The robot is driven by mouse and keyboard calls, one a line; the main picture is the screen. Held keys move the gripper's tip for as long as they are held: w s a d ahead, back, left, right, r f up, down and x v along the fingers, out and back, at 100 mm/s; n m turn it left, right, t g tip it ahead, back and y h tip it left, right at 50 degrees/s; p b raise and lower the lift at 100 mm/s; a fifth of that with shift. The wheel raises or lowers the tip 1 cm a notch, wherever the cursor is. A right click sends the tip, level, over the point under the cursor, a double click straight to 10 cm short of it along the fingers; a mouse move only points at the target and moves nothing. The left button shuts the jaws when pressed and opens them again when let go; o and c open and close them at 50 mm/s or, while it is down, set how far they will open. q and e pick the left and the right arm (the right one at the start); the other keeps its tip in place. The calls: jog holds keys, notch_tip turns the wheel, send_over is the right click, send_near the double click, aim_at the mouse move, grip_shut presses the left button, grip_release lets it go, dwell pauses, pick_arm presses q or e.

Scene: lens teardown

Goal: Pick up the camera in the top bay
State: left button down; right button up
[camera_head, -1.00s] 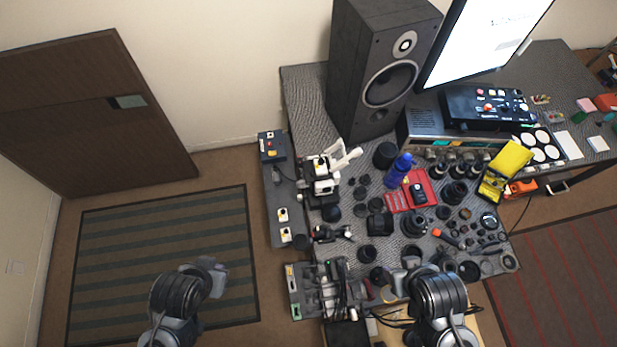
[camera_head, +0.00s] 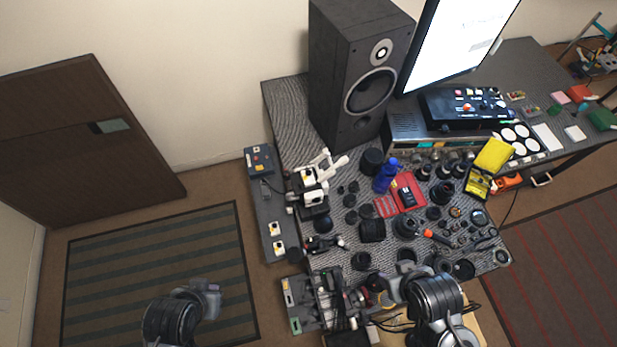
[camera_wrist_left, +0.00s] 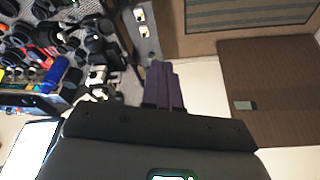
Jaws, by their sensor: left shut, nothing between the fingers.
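A black, boxy camera-like body (camera_head: 372,230) sits among lens parts on the grey table; I cannot tell whether it is the camera meant. No bay is clearly marked as the top one. A narrow grey tray (camera_head: 262,205) runs along the table's left side, with a dark blue box (camera_head: 260,159) at its far end and small white-and-yellow blocks (camera_head: 275,229) nearer. My left gripper (camera_head: 212,292) is over the floor mat, left of the table. Its purple fingers (camera_wrist_left: 164,84) are shut and empty. My right gripper (camera_head: 390,287) is over the table's front part; its fingers are unclear.
A white microscope-like device (camera_head: 314,183), a blue bottle (camera_head: 385,176), a red tray (camera_head: 386,207) and many lens parts crowd the table. A large speaker (camera_head: 357,80) and monitor (camera_head: 455,45) stand behind. A striped mat (camera_head: 160,260) lies on open floor at left.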

pick_arm(q)
jog(key=shift+c, duration=1.5)
grip_release()
jog(key=shift+a, duration=0.15)
jog(key=shift+o, duration=0.9)
